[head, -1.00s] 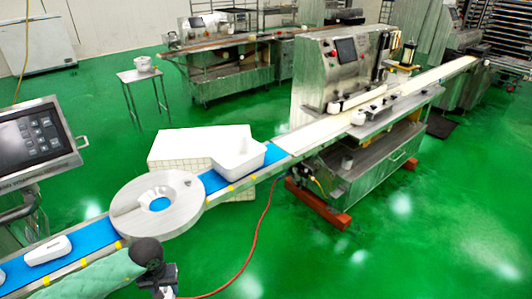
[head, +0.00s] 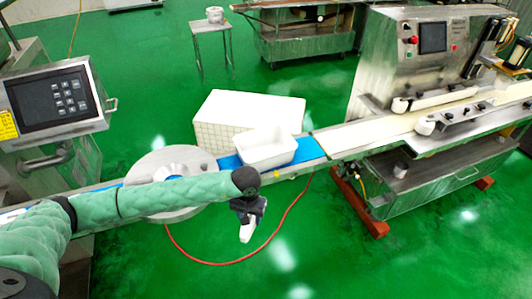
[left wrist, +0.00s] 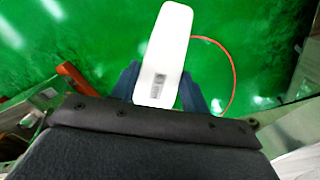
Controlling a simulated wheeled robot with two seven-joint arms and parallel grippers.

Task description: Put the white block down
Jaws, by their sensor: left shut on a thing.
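The white block (head: 247,231) hangs below my left gripper (head: 248,208) in the head view, over the green floor in front of the conveyor. In the left wrist view the white block (left wrist: 166,50) is long and rounded, with a small grey label. The dark blue fingers of my left gripper (left wrist: 160,90) are shut on it from both sides. Nothing touches its free end there. My right gripper is not in view.
A white bin (head: 266,158) stands on the blue belt (head: 307,149), behind my left gripper. A round metal hopper (head: 190,160) is partly hidden by my left arm. A steel machine (head: 390,80) stands right. A red hose (head: 300,200) lies on open floor.

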